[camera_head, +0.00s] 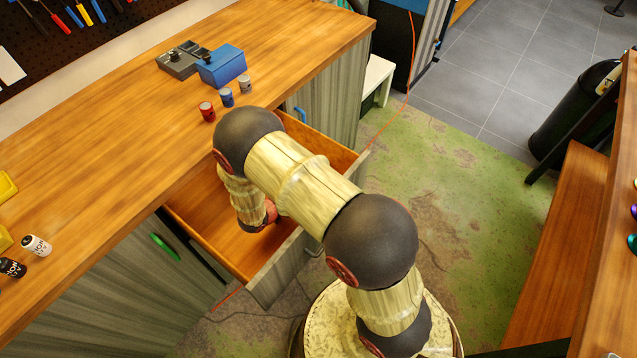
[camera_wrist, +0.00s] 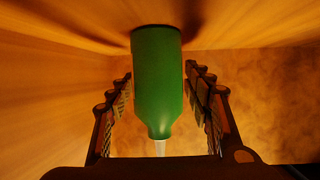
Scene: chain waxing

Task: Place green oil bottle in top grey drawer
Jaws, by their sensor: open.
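The top grey drawer (camera_head: 275,272) is pulled open from the workbench, and its inside is bare wood. My arm reaches down into it; the gripper end is mostly hidden by the arm and drawer in the head view. In the wrist view, the green oil bottle (camera_wrist: 157,85) is between the two fingers of my gripper (camera_wrist: 160,80). Its pale nozzle points toward the camera. Its base meets a wooden surface with a dark shadow around it. The fingers are open, with a visible gap on each side of the bottle. The bottle is hidden in the head view.
Three small cans (camera_head: 227,97) stand on the workbench (camera_head: 110,140) near a blue box (camera_head: 221,65) and a grey case (camera_head: 183,59). Dark and white bottles (camera_head: 37,245) stand at the left. A wooden bench (camera_head: 555,250) is at the right.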

